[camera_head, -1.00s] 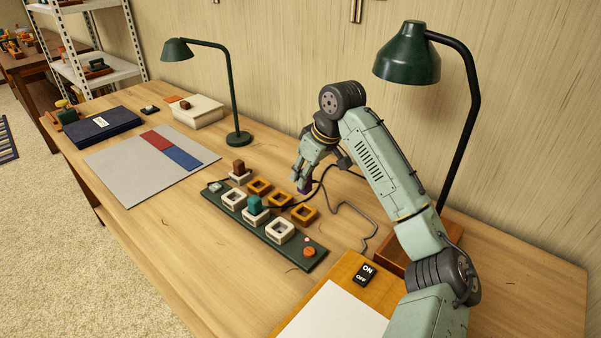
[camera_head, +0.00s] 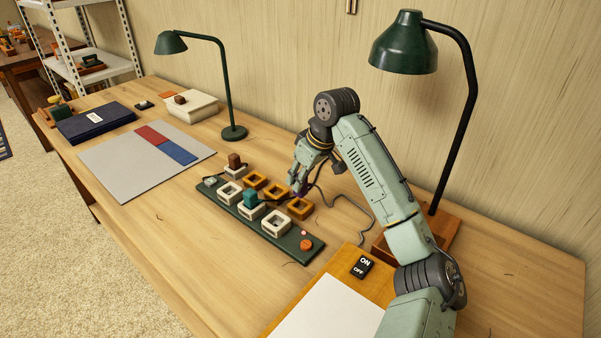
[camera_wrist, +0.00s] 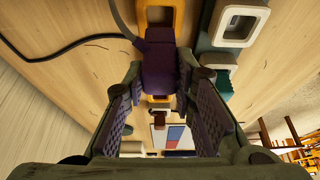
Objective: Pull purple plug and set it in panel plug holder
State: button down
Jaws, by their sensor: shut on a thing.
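The purple plug (camera_wrist: 159,62) is between the two fingers of my gripper (camera_wrist: 162,85) in the wrist view, with a black cord running off to the left. In the head view my gripper (camera_head: 299,184) points down behind the dark green panel (camera_head: 284,241). The plug shows there as a small dark purple patch at the fingertips, close to the orange square holders. One orange holder (camera_wrist: 178,17) is just past the plug in the wrist view. The nearest orange holder in the head view (camera_head: 300,209) is empty. I cannot tell whether the plug touches a holder.
A green lamp (camera_head: 404,45) stands at the right, another (camera_head: 172,43) farther back. An ON/OFF switch (camera_head: 362,267) is in front. Loose cords lie behind the panel.

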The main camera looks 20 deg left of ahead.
aim_at(301, 191)
jog(key=shift+f, duration=0.4)
jog(key=shift+f+b, duration=0.3)
jog(key=shift+f, duration=0.5)
jog(key=shift+p, duration=0.9)
dwell(0.9)
jog(key=shift+f+b, duration=0.7)
jog(key=shift+f, duration=1.15)
jog(key=shift+s+r, duration=0.1)
dwell(0.3)
jog(key=shift+r+p, duration=0.95)
jog(key=shift+r, duration=0.2)
dwell(0.7)
jog(key=shift+f+b, duration=0.3)
jog(key=shift+f, duration=0.3)
dwell(0.3)
